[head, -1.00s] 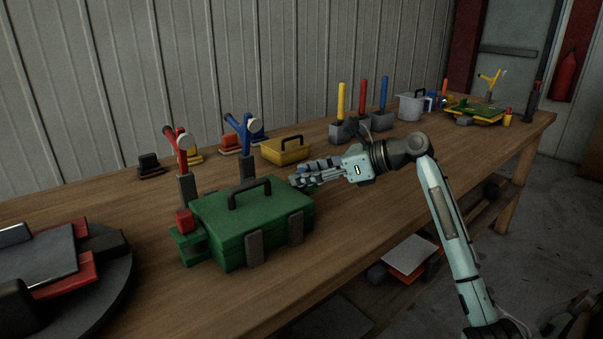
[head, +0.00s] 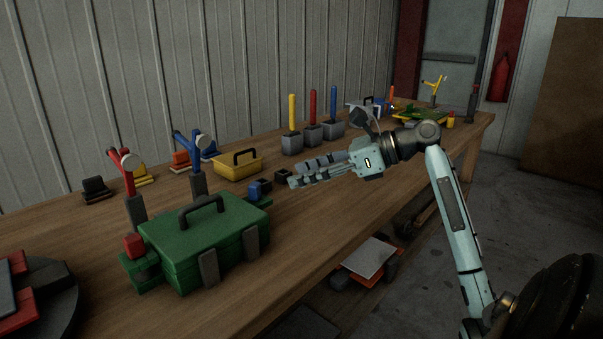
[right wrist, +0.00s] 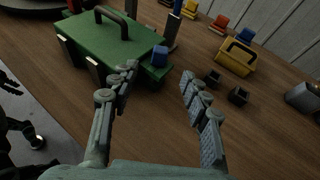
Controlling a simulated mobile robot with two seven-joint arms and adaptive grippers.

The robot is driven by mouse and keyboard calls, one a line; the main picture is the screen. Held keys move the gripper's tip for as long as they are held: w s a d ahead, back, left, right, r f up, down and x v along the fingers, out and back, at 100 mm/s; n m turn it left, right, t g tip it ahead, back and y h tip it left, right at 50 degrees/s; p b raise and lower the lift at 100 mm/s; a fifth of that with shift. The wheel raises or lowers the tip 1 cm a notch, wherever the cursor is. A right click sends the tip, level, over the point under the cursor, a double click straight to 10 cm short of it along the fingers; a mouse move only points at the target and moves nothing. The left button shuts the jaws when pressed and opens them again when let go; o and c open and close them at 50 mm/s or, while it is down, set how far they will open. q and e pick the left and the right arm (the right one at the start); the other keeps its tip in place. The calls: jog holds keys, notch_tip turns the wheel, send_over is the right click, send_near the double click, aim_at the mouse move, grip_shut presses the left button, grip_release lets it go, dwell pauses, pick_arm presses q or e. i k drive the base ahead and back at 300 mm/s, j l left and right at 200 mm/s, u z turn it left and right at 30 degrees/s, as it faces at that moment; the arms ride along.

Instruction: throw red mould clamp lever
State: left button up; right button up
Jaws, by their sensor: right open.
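The red clamp lever (head: 124,174) stands at the left end of the green mould box (head: 205,241) in the head view. It tilts up and left from a grey post, with a pale round piece at its upper right. A red block (head: 134,245) sits at the post's foot. A blue lever (head: 187,148) stands behind the box. My right gripper (head: 296,174) is open and empty, to the right of the box and apart from the red lever. In the right wrist view its spread fingers (right wrist: 158,84) show bare tabletop between them, with a blue block (right wrist: 159,57) just beyond. My left gripper is not seen.
A yellow toolbox (head: 238,167) and grey blocks with yellow, red and blue rods (head: 313,134) stand behind my right gripper. A dark round turntable (head: 50,306) is at the left.

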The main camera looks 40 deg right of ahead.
aim_at(127, 162)
jog(key=k+l, duration=0.8)
